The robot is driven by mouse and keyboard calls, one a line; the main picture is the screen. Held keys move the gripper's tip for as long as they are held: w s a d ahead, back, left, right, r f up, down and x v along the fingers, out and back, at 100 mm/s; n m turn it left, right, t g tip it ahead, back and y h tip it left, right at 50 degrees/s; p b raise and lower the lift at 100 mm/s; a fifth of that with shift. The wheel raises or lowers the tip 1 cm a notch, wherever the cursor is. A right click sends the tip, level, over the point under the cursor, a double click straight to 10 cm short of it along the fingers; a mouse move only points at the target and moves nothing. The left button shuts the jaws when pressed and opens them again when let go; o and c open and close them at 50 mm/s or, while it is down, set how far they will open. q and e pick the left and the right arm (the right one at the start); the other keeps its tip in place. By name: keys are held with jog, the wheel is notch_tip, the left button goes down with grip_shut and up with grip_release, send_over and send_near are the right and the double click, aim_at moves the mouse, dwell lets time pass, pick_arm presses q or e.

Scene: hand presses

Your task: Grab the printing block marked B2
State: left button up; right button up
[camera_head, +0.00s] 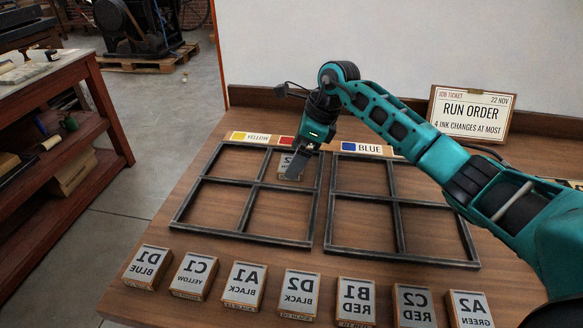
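A small printing block (284,169) with a mirrored 2 on its grey face stands in the far right cell of the left frame (178,225). The rest of its marking is hidden by my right gripper, so I cannot read whether it is B2. My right gripper (300,177) points down at this block, overlapping it in the picture. I cannot tell whether its fingers are apart or closed on it. No block in the front row reads B2. My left gripper is not in view.
A front row of mirrored-letter blocks runs from D1 (147,266) through B1 (356,299) to A2 (470,309). The right frame (330,245) has empty visible cells. Colour labels such as BLUE (362,148) line the far edge. A job ticket (470,115) stands at back right.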

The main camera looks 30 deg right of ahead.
jog(key=shift+x, duration=1.05)
jog(key=c, duration=1.1)
jog(key=shift+r, duration=0.15)
